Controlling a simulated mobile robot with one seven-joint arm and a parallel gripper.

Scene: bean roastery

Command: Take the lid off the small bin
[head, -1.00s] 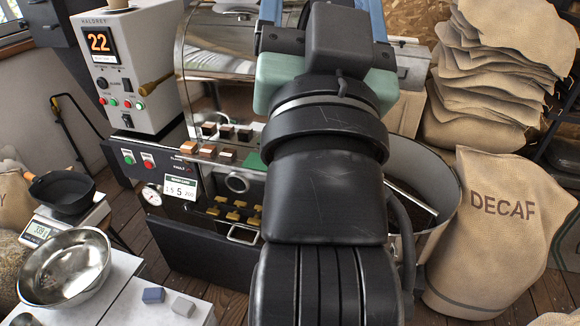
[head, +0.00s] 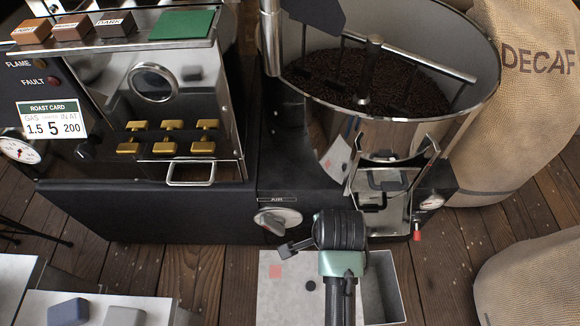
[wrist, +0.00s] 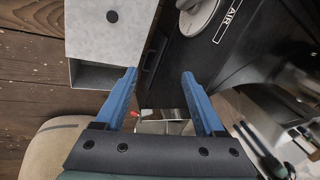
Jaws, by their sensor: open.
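The small bin (head: 401,290) is a pale grey box on the floor in front of the machine. A flat pale lid (head: 283,300) with a small black knob (head: 310,285) and a pinkish patch covers its left part; an uncovered recess shows at right. In the wrist view, the lid (wrist: 90,30) and knob (wrist: 112,17) are at the upper left, with the bin's open part (wrist: 95,75) below. My gripper (wrist: 158,75) is open and empty, its blue fingers apart and to the right of the bin there. In the head view my green and black hand hides part of the bin.
The black roaster base with its AIR dial (head: 277,220) stands close behind the bin. A round cooling tray (head: 460,110) of dark beans and a red-tipped handle (head: 417,235) are at right. Sacks (head: 535,285) flank the right. Wooden floor (head: 235,285) is clear left of the bin.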

